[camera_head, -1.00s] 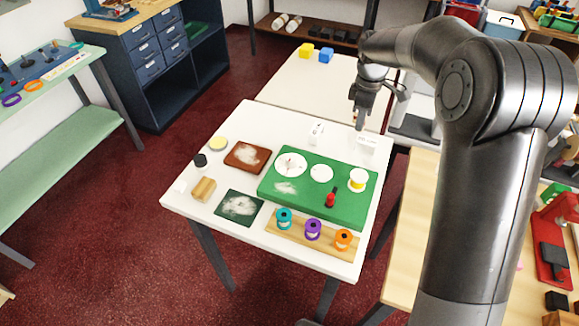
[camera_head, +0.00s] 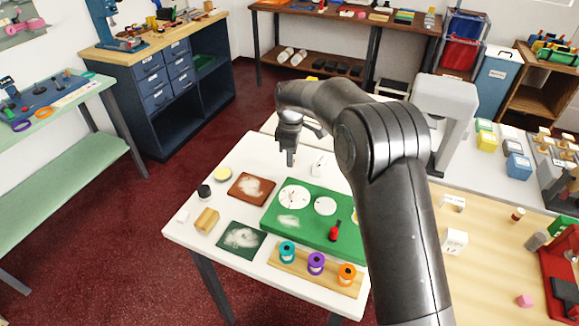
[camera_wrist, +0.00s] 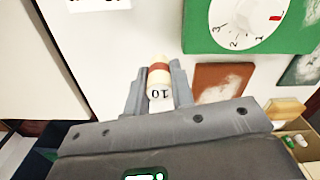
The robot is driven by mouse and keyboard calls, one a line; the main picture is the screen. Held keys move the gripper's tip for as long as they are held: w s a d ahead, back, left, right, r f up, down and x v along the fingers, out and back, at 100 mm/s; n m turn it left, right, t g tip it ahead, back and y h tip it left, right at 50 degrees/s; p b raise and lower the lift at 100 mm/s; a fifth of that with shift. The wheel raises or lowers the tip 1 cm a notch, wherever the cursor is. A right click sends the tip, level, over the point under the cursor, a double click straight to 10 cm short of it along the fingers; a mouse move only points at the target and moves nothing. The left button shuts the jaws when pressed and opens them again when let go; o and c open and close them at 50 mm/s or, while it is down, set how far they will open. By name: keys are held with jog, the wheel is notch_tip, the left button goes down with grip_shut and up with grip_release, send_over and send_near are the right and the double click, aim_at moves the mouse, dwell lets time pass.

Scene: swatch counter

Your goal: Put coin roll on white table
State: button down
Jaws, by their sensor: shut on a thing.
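My gripper (camera_head: 290,158) hangs over the back part of the white table (camera_head: 250,158). In the wrist view its fingers (camera_wrist: 158,92) are shut on the coin roll (camera_wrist: 158,80), a cream cylinder with a reddish-orange band and a "10" on its end. The roll sits between both fingers with white tabletop (camera_wrist: 135,35) behind it. In the head view I cannot make out the roll, and the gap between gripper and table is hard to judge.
On the white table stand a brown tray (camera_head: 243,190), a round yellow-topped piece (camera_head: 222,174), a green board (camera_head: 285,226) with white dials, a dark green pad (camera_head: 233,240), and a wooden rack (camera_head: 275,258) of spools. Bare tabletop lies at the back left.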

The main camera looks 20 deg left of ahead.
jog(key=shift+a+f, duration=0.15)
jog(key=shift+a, duration=0.05)
jog(key=shift+f, duration=1.95)
jog(key=shift+f, duration=0.1)
jog(key=c, duration=1.5)
grip_release()
